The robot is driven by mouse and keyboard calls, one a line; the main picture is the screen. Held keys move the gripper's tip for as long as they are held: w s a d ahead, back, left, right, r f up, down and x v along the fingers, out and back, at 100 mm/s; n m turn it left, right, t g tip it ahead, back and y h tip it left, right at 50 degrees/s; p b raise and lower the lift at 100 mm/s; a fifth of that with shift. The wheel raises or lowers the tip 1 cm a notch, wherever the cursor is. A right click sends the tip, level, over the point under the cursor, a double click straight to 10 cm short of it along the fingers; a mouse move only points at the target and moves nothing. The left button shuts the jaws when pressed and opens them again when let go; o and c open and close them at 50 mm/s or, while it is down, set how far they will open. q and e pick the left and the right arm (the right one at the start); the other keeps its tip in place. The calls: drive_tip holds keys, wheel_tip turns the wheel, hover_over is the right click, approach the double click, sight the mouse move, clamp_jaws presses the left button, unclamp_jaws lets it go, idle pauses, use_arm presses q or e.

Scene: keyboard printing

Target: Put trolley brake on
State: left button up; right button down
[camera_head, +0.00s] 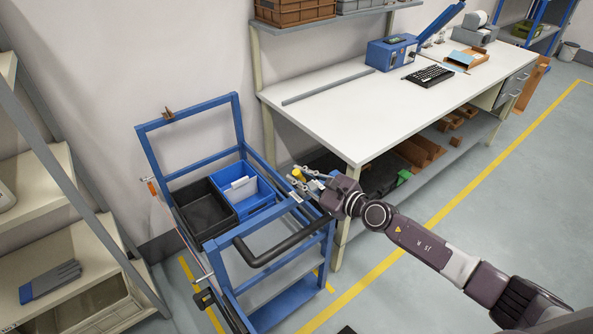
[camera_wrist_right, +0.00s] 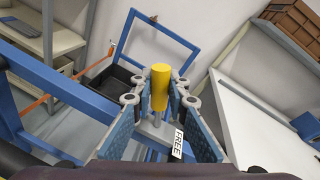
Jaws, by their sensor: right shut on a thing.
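The blue trolley (camera_head: 186,168) stands left of the workbench. Its brake lever has a yellow grip (camera_head: 298,174) at the trolley's right side, near the bench corner. My right gripper (camera_head: 299,182) reaches in from the right and is shut on this yellow grip. In the right wrist view the yellow grip (camera_wrist_right: 160,86) stands upright between the two fingers. A white label reading FREE (camera_wrist_right: 178,144) shows just beside the lever's base, partly framed by the right finger. My left gripper is not in view.
A black bin (camera_head: 205,210) and a blue bin (camera_head: 244,190) sit on the trolley. Its black handle (camera_head: 280,247) curves at the front. The white workbench (camera_head: 330,122) is close to my right gripper. Shelves (camera_head: 85,247) stand at left. The floor at right is clear.

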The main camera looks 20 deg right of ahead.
drive_tip(key=shift+s+a+f+n+p, duration=0.1)
drive_tip(key=shift+a+n+p, duration=0.2)
drive_tip(key=shift+n, duration=0.2)
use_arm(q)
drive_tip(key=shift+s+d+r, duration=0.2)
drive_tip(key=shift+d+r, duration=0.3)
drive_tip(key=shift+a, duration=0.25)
use_arm(e)
drive_tip(key=shift+f, duration=0.1)
drive_tip(key=c, duration=1.8)
unclamp_jaws()
drive_tip(key=shift+c, duration=0.2)
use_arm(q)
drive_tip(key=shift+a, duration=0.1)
use_arm(e)
drive_tip(key=v, duration=1.2)
drive_tip(key=shift+a, duration=0.15)
